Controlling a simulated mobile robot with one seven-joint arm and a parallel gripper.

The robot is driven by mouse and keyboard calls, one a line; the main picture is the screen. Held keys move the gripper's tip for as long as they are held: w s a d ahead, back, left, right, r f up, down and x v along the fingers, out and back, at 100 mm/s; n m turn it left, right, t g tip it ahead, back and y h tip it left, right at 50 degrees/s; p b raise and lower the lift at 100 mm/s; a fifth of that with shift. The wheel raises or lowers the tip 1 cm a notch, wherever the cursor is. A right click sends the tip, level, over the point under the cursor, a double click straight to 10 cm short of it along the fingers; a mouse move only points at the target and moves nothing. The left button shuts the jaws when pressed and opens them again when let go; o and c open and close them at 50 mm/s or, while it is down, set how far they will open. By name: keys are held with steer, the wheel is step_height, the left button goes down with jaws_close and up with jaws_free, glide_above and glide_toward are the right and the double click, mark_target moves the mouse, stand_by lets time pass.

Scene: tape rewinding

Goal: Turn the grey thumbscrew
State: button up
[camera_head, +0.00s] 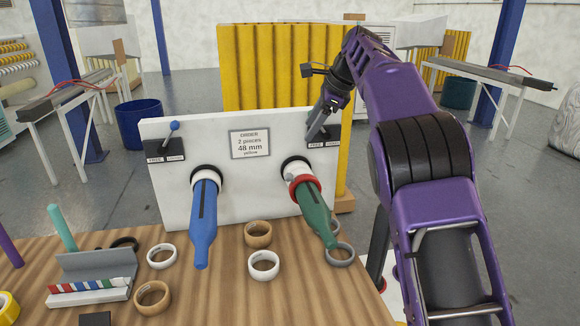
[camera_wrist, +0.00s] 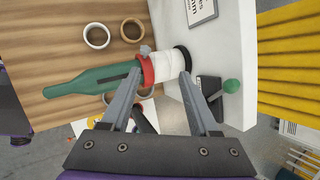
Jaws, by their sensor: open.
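The grey thumbscrew (camera_wrist: 145,50) is a small knob on the red collar (camera_wrist: 148,69), which sits around the green spindle (camera_wrist: 85,90). The red collar also shows in the head view (camera_head: 305,184) around the green spindle (camera_head: 318,215), where I cannot clearly make out the thumbscrew. A white section (camera_wrist: 171,66) lies between the collar and the white board (camera_wrist: 216,50). My gripper (camera_wrist: 161,75) is open and empty, with its fingertips either side of the collar and white section in the wrist view. In the head view my gripper (camera_head: 322,118) is above the green spindle, by the board's upper right.
A black block (camera_wrist: 209,88) with a green-balled lever (camera_wrist: 231,86) is on the board close to my right finger. A blue spindle (camera_head: 204,220) points out at the left. Several tape rings, including a tan one (camera_head: 258,229), lie on the wooden table (camera_head: 220,290).

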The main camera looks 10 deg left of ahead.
steer(key=s+d+g, duration=0.1)
steer(key=s+d, duration=0.1)
glide_toward(290, 174)
steer(key=x, duration=0.9)
steer(key=shift+w+a+f, duration=0.1)
steer(key=shift+w+f, duration=0.05)
steer(key=shift+f, duration=0.05)
jaws_close()
